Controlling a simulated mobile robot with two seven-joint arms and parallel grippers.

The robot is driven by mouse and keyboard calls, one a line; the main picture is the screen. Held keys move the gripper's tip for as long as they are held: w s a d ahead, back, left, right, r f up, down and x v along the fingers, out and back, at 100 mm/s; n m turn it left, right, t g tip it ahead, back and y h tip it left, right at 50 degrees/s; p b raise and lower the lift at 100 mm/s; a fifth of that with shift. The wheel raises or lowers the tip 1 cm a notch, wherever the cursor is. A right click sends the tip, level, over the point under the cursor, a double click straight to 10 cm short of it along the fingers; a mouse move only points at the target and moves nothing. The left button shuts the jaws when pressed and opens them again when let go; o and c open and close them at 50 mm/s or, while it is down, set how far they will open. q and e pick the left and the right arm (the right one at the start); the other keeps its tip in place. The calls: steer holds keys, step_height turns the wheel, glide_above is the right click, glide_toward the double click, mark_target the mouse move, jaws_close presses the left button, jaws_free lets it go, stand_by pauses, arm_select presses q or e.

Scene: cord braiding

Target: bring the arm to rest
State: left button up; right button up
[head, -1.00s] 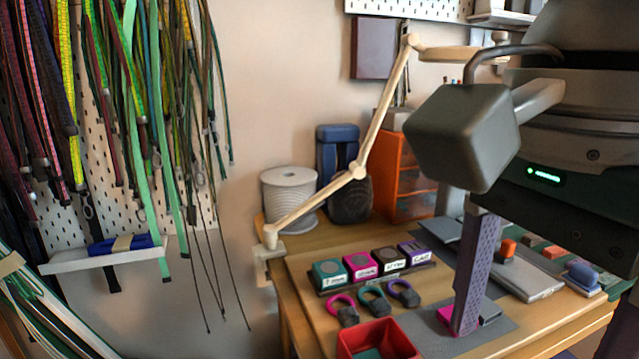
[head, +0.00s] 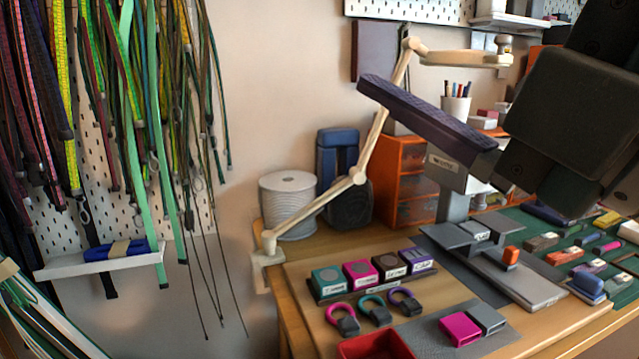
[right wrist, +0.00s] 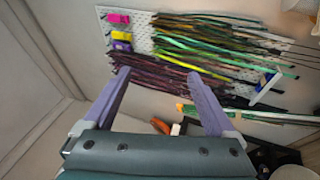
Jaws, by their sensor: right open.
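My right gripper (head: 372,88) is raised above the workbench in the head view, its long purple finger pointing up and left in front of the beige lamp arm (head: 384,108). In the right wrist view my right gripper (right wrist: 160,76) shows two purple fingers spread apart with nothing between them. It faces the pegboard of hanging cords (right wrist: 190,45), with clear space between. My left gripper is in neither view.
On the workbench, a pink and grey block (head: 462,328) lies on a grey mat near a red bin (head: 375,347). Labelled blocks (head: 362,272), looped rings (head: 343,316) and a grey fixture (head: 520,277) stand nearby. A cord spool (head: 290,207) and orange drawers (head: 402,180) are behind.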

steer(key=d+f+m+g+h, duration=0.3)
steer(key=d+f+m+h, duration=1.05)
steer(key=d+f, duration=0.2)
steer(key=s+d+f+m+g+h, duration=0.1)
steer(key=s+d+f+m+g, duration=0.2)
steer(key=s+f+g, duration=0.35)
steer(key=s+d+f+m+g+h, duration=0.2)
steer(key=s+d+f+m+g, duration=0.2)
steer(key=s+f, duration=0.55)
steer(key=s+a+r+m+y+p, duration=0.3)
steer(key=a+r+y, duration=0.1)
steer(key=a, duration=0.6)
step_height(320, 180, up, 54)
steer(key=p, duration=5.3)
steer(key=shift+d, duration=0.2)
steer(key=shift+f+h, duration=0.1)
steer(key=shift+h, duration=0.15)
